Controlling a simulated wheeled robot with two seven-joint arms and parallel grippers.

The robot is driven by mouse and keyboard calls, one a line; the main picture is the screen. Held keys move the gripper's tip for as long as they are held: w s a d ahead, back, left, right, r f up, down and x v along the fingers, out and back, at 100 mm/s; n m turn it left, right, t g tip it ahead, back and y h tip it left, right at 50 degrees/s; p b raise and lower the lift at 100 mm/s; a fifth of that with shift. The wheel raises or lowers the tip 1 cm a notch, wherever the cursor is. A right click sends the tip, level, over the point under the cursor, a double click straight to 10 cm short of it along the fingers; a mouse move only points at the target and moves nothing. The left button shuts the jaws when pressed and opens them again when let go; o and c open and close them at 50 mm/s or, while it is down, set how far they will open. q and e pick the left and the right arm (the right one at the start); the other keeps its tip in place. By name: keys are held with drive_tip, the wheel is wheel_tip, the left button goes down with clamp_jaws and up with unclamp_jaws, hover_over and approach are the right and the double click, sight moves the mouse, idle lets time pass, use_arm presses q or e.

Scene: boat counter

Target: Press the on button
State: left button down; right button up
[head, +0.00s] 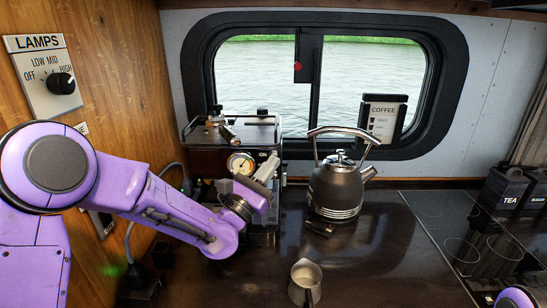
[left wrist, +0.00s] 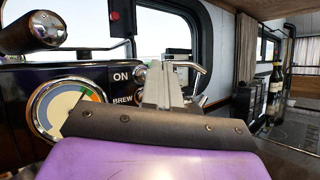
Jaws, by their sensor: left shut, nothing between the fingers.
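The coffee machine (head: 210,136) stands at the back left of the counter, with a round gauge (head: 240,163) on its front. The ON label (left wrist: 121,77) shows in the left wrist view, with a small round metal button (left wrist: 140,74) just to its right, partly behind my fingers. My left gripper (head: 268,168) is shut and empty in front of the machine's panel. In the left wrist view its fingers (left wrist: 164,82) point at the panel, just right of the button. I cannot tell whether they touch it. My right gripper is not in view.
A BREW label (left wrist: 122,100) is below ON. A dark kettle (head: 336,188) stands right of the machine. A small metal jug (head: 305,281) is at the front. A cooktop (head: 475,235) lies right; the counter between is mostly clear.

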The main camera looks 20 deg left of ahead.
use_arm(q)
drive_tip(key=s, duration=0.2)
drive_tip(key=s+d, duration=0.1)
drive_tip(key=s, duration=0.2)
drive_tip(key=shift+s+d+b, duration=0.3)
